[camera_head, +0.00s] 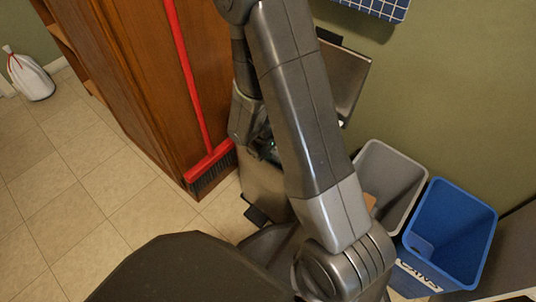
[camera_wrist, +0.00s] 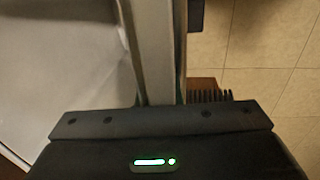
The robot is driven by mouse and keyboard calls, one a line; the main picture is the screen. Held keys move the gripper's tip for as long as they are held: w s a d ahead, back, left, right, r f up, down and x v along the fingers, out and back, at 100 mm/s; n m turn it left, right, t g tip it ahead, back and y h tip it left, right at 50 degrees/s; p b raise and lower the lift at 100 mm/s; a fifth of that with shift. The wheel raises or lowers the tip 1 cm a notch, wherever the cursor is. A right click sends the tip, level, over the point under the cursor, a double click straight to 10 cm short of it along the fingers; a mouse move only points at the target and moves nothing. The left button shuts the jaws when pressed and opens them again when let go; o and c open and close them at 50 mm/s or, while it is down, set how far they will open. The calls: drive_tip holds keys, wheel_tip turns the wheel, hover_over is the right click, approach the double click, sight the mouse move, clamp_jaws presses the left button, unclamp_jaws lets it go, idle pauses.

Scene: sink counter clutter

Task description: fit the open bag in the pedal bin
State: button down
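The pedal bin is mostly behind my arm in the head view. A grey metallic lid (camera_head: 343,78) stands raised at its back, and a grey front panel (camera_head: 264,190) shows below. My gripper (camera_wrist: 160,122) is at the bin, its fingers largely hidden behind my arm in the head view. In the wrist view, its dark body with green lights is at the bottom, over a grey upright edge (camera_wrist: 155,50). Pale grey surfaces (camera_wrist: 55,65) lie left of that edge; I cannot tell whether they are bin or bag. The open bag is not clearly seen.
A red broom (camera_head: 210,158) leans against a wooden cabinet (camera_head: 135,70) at the left. A grey bin (camera_head: 402,165) and a blue bin (camera_head: 455,220) stand at the right. A tied white bag (camera_head: 30,78) sits far left. Tiled floor (camera_head: 60,190) is clear at left.

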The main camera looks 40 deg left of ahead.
drive_tip(key=shift+s+d+f, duration=0.1)
drive_tip(key=shift+d+f, duration=0.05)
drive_tip(key=shift+f, duration=0.25)
drive_tip(key=c, duration=1.5)
unclamp_jaws()
drive_tip(key=shift+c, duration=0.2)
drive_tip(key=r+p, duration=0.2)
drive_tip(key=r, duration=0.3)
drive_tip(key=s+r+p, duration=0.1)
drive_tip(key=r+p, duration=0.1)
drive_tip(key=r, duration=0.2)
drive_tip(key=r+p, duration=0.1)
drive_tip(key=r, duration=0.4)
drive_tip(key=shift+s+r+p, duration=0.15)
drive_tip(key=shift+r+p, duration=0.15)
drive_tip(key=shift+p, duration=0.1)
drive_tip(key=f+b, duration=0.1)
drive_tip(key=f, duration=0.2)
drive_tip(key=f+b, duration=0.1)
drive_tip(key=f, duration=0.3)
drive_tip(key=w+f+b, duration=0.1)
drive_tip(key=f+b, duration=0.1)
drive_tip(key=f, duration=0.1)
drive_tip(key=shift+f, duration=0.2)
